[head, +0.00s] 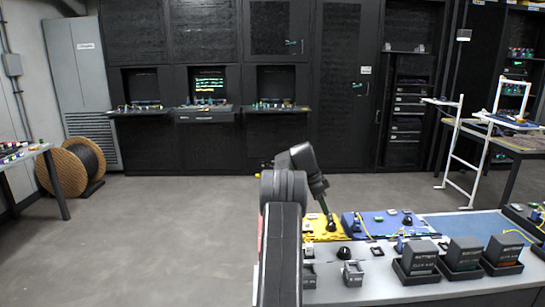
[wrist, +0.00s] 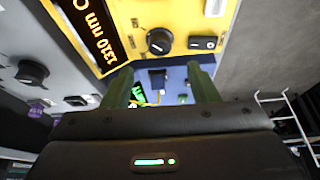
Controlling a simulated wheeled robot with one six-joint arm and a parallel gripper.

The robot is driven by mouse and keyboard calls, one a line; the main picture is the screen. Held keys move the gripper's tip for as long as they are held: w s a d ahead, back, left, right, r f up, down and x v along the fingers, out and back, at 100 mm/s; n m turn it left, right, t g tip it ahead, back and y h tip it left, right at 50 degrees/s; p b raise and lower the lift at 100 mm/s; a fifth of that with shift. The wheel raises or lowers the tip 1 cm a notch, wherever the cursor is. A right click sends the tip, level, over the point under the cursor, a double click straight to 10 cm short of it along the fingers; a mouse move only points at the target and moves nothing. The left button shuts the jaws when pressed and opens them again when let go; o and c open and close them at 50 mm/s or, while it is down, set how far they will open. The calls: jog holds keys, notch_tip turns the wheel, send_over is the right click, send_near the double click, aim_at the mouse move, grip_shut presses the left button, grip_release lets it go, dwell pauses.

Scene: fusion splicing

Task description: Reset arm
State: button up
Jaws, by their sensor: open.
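My arm reaches forward over the near workbench in the head view, and my gripper (head: 330,218) hangs pointing down over the yellow device (head: 313,230). In the wrist view my gripper (wrist: 160,78) is open, its two green fingers apart with nothing between them. The yellow device (wrist: 205,18) shows a display reading 1310 nm, a black knob (wrist: 159,41) and a black switch. A blue panel (wrist: 178,76) shows between and beyond the fingers. I cannot tell whether the fingers touch anything.
Several battery packs (head: 465,253) stand in black holders along the bench's right side. A blue mat (head: 465,223) lies behind them. A cable spool (head: 68,167) stands at the far left by a grey cabinet (head: 82,85). The grey floor at left centre is clear.

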send_near(332, 224)
jog(key=x, duration=0.7)
jog(key=shift+w+f, duration=0.15)
jog(key=shift+f, duration=0.25)
jog(key=shift+d+f, duration=0.1)
jog(key=shift+f, duration=0.2)
jog(key=shift+n+t, duration=0.3)
jog(key=shift+n, duration=0.8)
jog(key=shift+n+t, duration=0.6)
jog(key=shift+n, duration=0.6)
jog(key=n, duration=0.1)
jog(key=n+t+p, duration=0.1)
jog(key=n+y, duration=0.1)
jog(key=shift+s+d+r+n+p, duration=0.1)
jog(key=shift+s+r+n+p, duration=0.1)
jog(key=shift+s+n+p, duration=0.15)
jog(key=n+p, duration=0.2)
jog(key=n+t+y+p, duration=0.1)
jog(key=n+p, duration=0.1)
jog(key=n, duration=0.1)
jog(key=shift+d+y, duration=0.2)
jog(key=shift+y, duration=0.1)
jog(key=n+y+p, duration=0.1)
jog(key=n+p, duration=0.2)
jog(key=p, duration=0.1)
jog(key=shift+d+t, duration=0.15)
jog(key=shift+t, duration=0.15)
jog(key=shift+f+n+y+p, duration=0.1)
jog(key=shift+n+y+p, duration=0.3)
jog(key=shift+n+p, duration=0.4)
